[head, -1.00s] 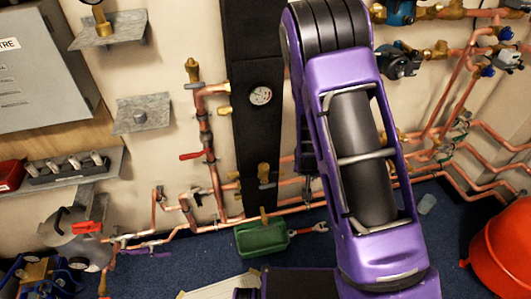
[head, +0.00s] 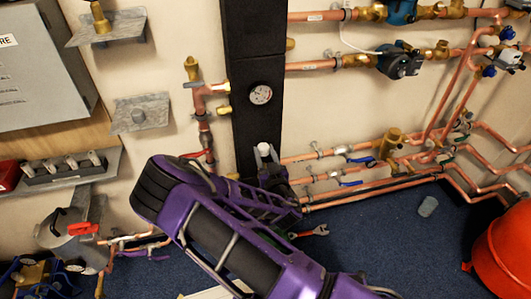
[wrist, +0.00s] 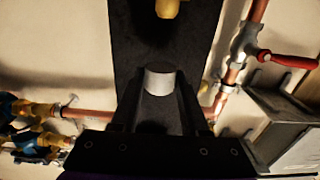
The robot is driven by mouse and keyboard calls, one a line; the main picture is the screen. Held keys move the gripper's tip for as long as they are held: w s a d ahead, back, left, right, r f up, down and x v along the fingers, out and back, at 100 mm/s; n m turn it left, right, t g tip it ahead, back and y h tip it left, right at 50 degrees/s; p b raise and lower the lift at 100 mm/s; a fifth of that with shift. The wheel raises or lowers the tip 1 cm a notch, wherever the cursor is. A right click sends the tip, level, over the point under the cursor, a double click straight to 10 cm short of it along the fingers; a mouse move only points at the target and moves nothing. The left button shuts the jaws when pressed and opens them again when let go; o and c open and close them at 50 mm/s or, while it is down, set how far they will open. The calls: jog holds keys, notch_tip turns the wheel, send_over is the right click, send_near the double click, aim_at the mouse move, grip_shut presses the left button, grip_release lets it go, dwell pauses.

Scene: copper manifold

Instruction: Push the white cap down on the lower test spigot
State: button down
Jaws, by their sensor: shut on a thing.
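The white cap (wrist: 160,84) is between the two dark fingers of my gripper (wrist: 160,98) in the wrist view, and the gripper is shut on it. In the head view the cap (head: 264,149) shows as a small pale top above my gripper (head: 268,166), in front of the black vertical board (head: 258,50). A brass fitting (wrist: 167,8) shows at the top edge of the wrist view, apart from the cap. The lower test spigot is not clearly seen in the head view, where my arm and gripper cover the lower board.
A pressure gauge (head: 260,94) is on the board above my gripper. Copper pipes with brass valves (head: 390,145) run to the right. A red-handled valve (wrist: 287,59) shows at right in the wrist view. A red bucket (head: 505,250) stands on the blue floor.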

jog(key=shift+f+b, duration=1.55)
jog(key=shift+f, duration=0.65)
jog(key=shift+s+f, duration=0.1)
jog(key=shift+f, duration=0.95)
jog(key=shift+c, duration=1.6)
grip_release()
jog(key=p+v, duration=0.1)
jog(key=v, duration=1.6)
jog(key=shift+s, duration=0.2)
jog(key=shift+d+r, duration=0.1)
